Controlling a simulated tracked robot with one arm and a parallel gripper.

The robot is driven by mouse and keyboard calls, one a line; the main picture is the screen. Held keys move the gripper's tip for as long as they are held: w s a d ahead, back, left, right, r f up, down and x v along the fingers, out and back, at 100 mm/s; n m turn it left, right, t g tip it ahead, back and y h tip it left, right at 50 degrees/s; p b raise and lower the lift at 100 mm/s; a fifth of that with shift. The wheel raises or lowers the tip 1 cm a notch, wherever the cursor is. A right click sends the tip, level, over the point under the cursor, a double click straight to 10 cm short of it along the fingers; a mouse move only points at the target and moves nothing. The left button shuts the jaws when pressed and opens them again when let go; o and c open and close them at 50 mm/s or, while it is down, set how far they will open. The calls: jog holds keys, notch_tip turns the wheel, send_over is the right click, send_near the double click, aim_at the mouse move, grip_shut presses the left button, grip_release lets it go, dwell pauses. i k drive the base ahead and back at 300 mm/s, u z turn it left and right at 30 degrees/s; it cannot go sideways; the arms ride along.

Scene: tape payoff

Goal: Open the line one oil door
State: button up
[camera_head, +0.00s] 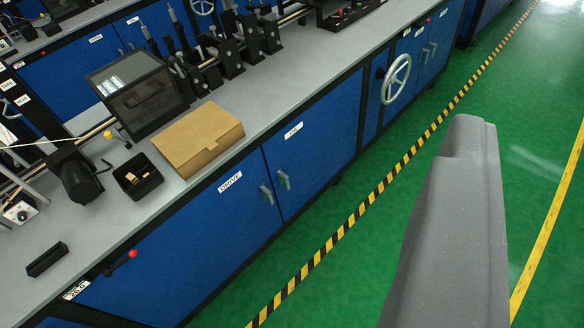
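The oil door (318,142) is a blue panel in the front of the near grey-topped bench, right of the door labelled DRIVE (228,210). Its small white label seems to read OIL. The door looks shut, flush with its neighbours. Its green-grey handle (284,180) is at its left edge, close to the DRIVE door's handle (265,194). A large grey part of my own body (455,225) rises at the lower right, over the green floor and apart from the doors. No pair of fingertips can be made out.
A cardboard box (200,138) and a black tray (138,180) stand on the bench top. A handwheel (396,79) sticks out farther along the front. A red-knobbed lever (132,254) juts out at lower left. The green floor in front is clear.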

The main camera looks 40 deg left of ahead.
aim_at(314, 147)
jog(key=u, duration=0.1)
jog(key=i, duration=1.3)
jog(key=u, duration=0.1)
